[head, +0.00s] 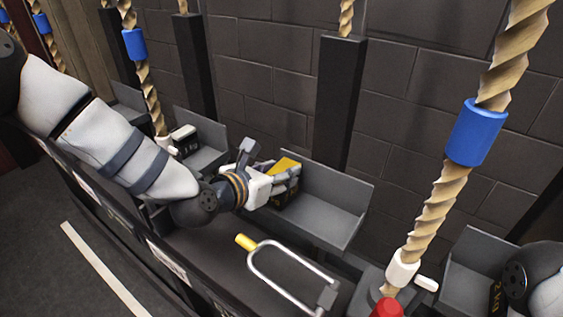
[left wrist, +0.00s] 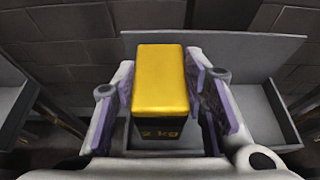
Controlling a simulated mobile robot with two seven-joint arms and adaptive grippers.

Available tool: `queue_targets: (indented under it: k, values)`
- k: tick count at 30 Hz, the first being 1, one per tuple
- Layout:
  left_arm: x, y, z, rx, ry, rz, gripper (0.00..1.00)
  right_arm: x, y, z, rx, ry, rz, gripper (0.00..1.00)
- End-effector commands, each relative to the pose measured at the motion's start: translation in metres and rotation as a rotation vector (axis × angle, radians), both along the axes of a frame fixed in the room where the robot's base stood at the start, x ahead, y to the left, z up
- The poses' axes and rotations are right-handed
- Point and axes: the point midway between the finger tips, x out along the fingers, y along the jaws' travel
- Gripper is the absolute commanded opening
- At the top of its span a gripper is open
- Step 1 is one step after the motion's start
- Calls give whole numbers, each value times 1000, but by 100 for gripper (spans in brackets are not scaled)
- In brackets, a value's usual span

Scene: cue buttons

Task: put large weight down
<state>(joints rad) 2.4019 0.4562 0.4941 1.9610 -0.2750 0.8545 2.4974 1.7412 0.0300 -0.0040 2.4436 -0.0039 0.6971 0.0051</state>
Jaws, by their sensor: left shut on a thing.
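The weight (head: 285,165) has a yellow top and a dark body. In the left wrist view the weight (left wrist: 160,80) shows a "2 kg" marking on its near side. My left gripper (head: 282,181) is shut on it, with a finger along each side. The weight is at the grey open tray (head: 325,205) by the wall, near its left end. I cannot tell whether its base touches the tray floor. My right arm shows only at the lower right edge, and its gripper is out of view.
Another grey tray (head: 470,262) stands at the right, with a dark "2 kg" marked thing.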

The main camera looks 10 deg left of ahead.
Motion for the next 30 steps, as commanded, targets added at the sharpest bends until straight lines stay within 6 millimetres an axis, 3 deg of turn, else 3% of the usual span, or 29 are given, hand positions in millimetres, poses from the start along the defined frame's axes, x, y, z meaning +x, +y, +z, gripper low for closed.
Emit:
queue_targets:
  k: [13,14,16,26,30]
  values:
    - [3,-1,-5,-5,-18,3,0,-2,0,-3,0,7,0,40]
    - [0,0,-9,-1,-4,2,46,-2,0,-3,0,6,0,40]
    - [0,0,-9,-1,-4,2,60,-2,0,-3,0,6,0,40]
    - [1,0,-5,1,-6,1,60,-1,0,-1,0,2,0,40]
    - [-16,8,3,-2,-5,4,60,2,0,3,0,-6,0,40]
